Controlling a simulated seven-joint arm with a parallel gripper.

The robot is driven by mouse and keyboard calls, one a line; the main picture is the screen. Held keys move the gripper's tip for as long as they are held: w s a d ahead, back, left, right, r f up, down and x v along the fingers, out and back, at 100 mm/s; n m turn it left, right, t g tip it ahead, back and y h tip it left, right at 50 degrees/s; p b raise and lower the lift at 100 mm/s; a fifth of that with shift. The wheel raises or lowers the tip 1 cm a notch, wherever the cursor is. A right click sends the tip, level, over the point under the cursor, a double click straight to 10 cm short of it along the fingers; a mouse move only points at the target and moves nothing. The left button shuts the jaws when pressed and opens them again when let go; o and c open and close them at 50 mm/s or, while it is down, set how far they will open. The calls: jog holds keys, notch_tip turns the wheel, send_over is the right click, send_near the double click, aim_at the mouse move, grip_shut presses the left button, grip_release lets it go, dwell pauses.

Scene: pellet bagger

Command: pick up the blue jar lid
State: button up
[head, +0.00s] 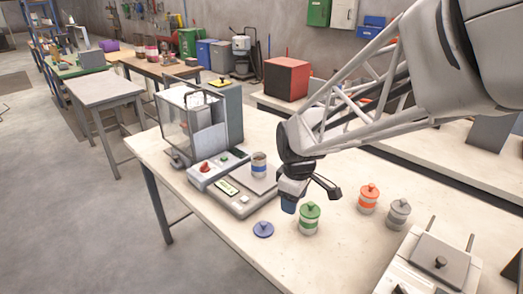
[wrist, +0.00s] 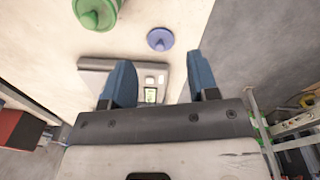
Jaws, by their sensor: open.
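The blue jar lid (head: 263,229) lies flat on the pale table, a round disc with a small knob. It also shows in the wrist view (wrist: 160,39), near the top centre, beyond my fingertips. My gripper (head: 307,197) hangs above the table, to the right of the blue lid and near the green-lidded jar. In the wrist view its two blue-tipped fingers (wrist: 160,82) stand wide apart with nothing between them. The gripper is open and apart from the lid. A jar with a blue band (head: 259,166) stands without a lid on the scale.
A green-lidded jar (head: 309,218) stands close to the blue lid's right. Orange-lidded (head: 368,198) and grey-lidded (head: 398,213) jars stand farther right. The scale (head: 230,194) is behind the blue lid. A grey device (head: 432,262) sits front right. Table left of the lid ends at an edge.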

aim_at(264, 223)
jog(key=w+a+f+n, duration=0.2)
jog(key=f, duration=0.1)
jog(key=w+a+f+n, duration=0.2)
jog(key=w+a+f, duration=0.1)
jog(key=w+a+f+n, duration=0.2)
jog(key=f, duration=0.1)
jog(key=shift+w+a+g, duration=0.3)
jog(key=shift+w+g, duration=0.05)
jog(key=shift+g, duration=0.05)
jog(key=shift+f, duration=0.15)
jog(key=shift+f, duration=1.15)
jog(key=shift+f, duration=0.15)
jog(key=shift+f, duration=2.45)
jog(key=c, duration=1)
